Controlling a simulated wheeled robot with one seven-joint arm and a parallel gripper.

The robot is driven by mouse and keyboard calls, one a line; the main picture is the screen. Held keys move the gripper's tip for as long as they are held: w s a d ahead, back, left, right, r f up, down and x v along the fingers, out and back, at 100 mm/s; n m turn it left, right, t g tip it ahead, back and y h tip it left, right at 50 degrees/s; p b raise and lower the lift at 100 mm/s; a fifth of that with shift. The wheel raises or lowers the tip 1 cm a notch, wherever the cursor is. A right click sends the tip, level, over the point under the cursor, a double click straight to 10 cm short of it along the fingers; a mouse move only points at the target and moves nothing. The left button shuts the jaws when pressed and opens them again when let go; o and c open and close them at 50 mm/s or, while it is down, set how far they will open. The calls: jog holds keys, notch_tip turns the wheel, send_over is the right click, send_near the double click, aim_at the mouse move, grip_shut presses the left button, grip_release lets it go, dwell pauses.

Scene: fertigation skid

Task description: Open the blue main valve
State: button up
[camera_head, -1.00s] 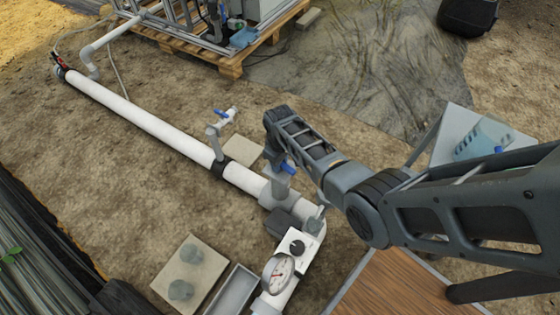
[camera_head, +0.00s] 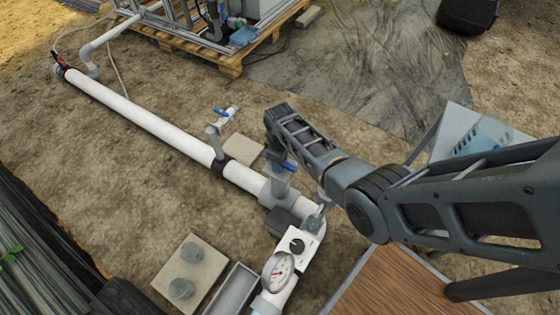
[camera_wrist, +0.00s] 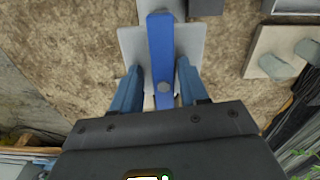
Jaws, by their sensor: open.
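The blue main valve (camera_head: 288,166) sits on the white main pipe (camera_head: 150,124), right by the end of my arm in the head view. In the wrist view its long blue lever (camera_wrist: 161,45) runs from the top of the picture down between my fingers. My gripper (camera_wrist: 159,68) is open, with one finger on each side of the lever. Small gaps show between the fingers and the lever, so I see no grip on it. The lever's near end lies close to my gripper's palm. In the head view my fingers are mostly hidden.
A smaller blue-handled valve (camera_head: 226,112) stands on a riser left of my arm. A white control box (camera_head: 296,245) and a round gauge (camera_head: 278,271) are on the pipe in front. A wooden tabletop (camera_head: 395,285) lies at lower right. A slab with two grey stubs (camera_head: 192,270) is at lower left.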

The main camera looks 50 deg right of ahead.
jog(key=shift+s+a+f, duration=0.35)
jog(key=shift+s, duration=0.15)
jog(key=r+p, duration=0.6)
jog(key=r, duration=0.1)
jog(key=r+p, duration=0.3)
jog(key=p, duration=0.1)
jog(key=shift+w+d+r, duration=0.15)
jog(key=shift+w+r, duration=0.2)
jog(key=shift+f, duration=0.1)
